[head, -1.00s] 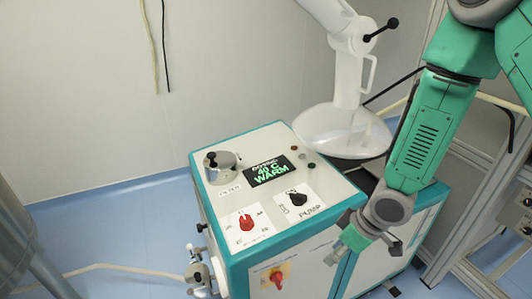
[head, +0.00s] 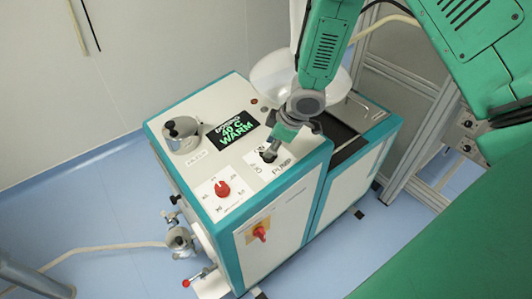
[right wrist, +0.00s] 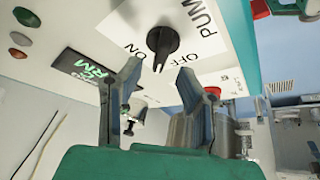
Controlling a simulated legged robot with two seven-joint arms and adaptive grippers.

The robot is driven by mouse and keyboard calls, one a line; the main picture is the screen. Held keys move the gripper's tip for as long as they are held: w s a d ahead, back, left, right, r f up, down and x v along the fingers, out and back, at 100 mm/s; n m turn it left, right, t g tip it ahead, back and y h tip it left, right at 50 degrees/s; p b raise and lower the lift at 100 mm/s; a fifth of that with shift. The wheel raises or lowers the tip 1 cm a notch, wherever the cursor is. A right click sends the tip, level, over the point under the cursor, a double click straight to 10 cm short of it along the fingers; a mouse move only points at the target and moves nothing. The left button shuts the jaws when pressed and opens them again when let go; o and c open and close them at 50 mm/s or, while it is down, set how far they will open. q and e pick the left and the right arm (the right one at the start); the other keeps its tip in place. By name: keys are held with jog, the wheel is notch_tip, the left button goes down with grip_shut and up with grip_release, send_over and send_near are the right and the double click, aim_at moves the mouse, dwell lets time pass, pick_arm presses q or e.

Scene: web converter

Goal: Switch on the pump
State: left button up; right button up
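The pump switch (right wrist: 162,42) is a black rotary knob on a white plate marked PUMP, OFF and ON, on the top panel of the white and teal machine (head: 285,222). In the right wrist view its pointer faces down the picture, between the OFF and ON marks as far as I can tell. My right gripper (right wrist: 158,82) is open, its two fingers just short of the knob and to either side of it. In the head view my right gripper (head: 272,150) is over the pump plate and partly hides the knob. My left gripper is not in view.
A red knob (head: 222,188) sits beside the pump plate. A metal lidded fitting (head: 182,134) stands at the panel's left. A red switch (head: 260,232) is on the front face. Valves and a hose (head: 100,248) are at lower left.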

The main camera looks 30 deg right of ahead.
jog(key=x, duration=0.3)
jog(key=shift+s+a, duration=0.1)
jog(key=shift+d+f, duration=0.35)
jog(key=shift+d, duration=0.2)
jog(key=shift+a, duration=0.15)
grip_shut()
jog(key=shift+w+a+r, duration=0.2)
jog(key=shift+w+a, duration=0.05)
